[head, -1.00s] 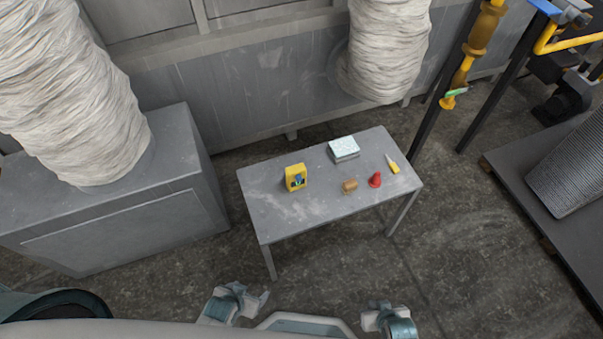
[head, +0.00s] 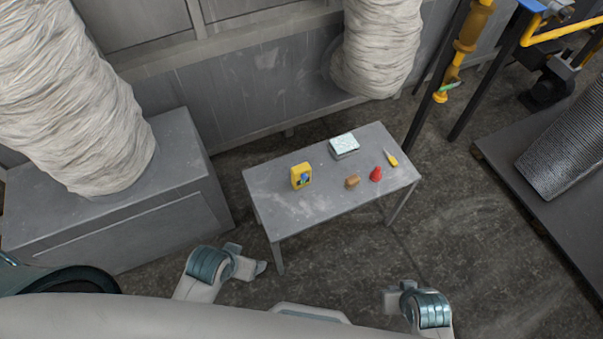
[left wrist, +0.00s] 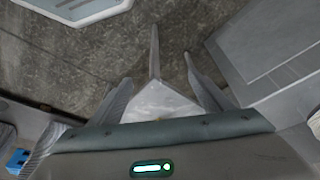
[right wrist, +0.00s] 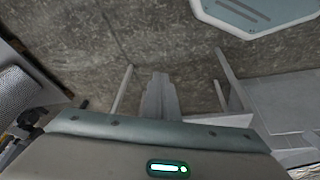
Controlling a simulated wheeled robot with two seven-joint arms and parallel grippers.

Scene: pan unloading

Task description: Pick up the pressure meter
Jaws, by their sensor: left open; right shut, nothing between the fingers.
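The pressure meter looks to be the small yellow device (head: 301,176) with a dark and blue face. It stands upright on the left half of the grey table (head: 290,208) in the head view. My left gripper (head: 256,266) is open and empty, in front of the table's near left corner and well apart from the meter. In the left wrist view its spread fingers (left wrist: 155,90) have a table corner and leg beyond them. My right gripper (head: 388,301) is shut and empty, in front of the table at the right. Its closed fingers show in the right wrist view (right wrist: 158,92).
A brown block (head: 352,181), a red cone-like piece (head: 376,174), a yellow-handled tool (head: 391,158) and a pale box (head: 344,146) share the table. A grey cabinet (head: 120,220) stands left. Dark open floor (head: 350,255) lies in front of the table.

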